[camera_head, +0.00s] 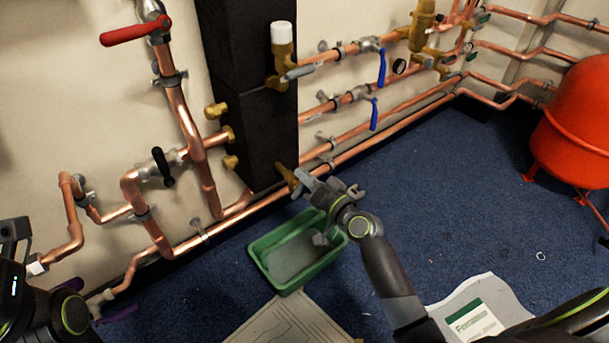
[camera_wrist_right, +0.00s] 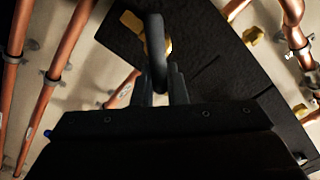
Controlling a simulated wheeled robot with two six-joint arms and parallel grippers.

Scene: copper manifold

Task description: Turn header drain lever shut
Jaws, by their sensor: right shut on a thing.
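The header drain valve (camera_head: 286,175) is a brass fitting low on the black header (camera_head: 270,135). Its dark grey lever (camera_wrist_right: 155,42) shows in the right wrist view, in front of the brass body (camera_wrist_right: 132,22). My right gripper (camera_head: 314,186) is at this valve, and in the right wrist view its fingers (camera_wrist_right: 161,85) are shut on the lever's near end. In the head view the gripper and lever overlap, so the lever's exact angle is hard to tell. My left arm shows at the lower left, without clear fingers.
A green tray (camera_head: 257,262) stands on the blue carpet under the drain. Copper pipes (camera_head: 185,115) with a red lever (camera_head: 135,30) and blue levers (camera_head: 382,68) line the wall. A red vessel (camera_head: 575,125) stands right. Papers (camera_head: 290,322) lie in front.

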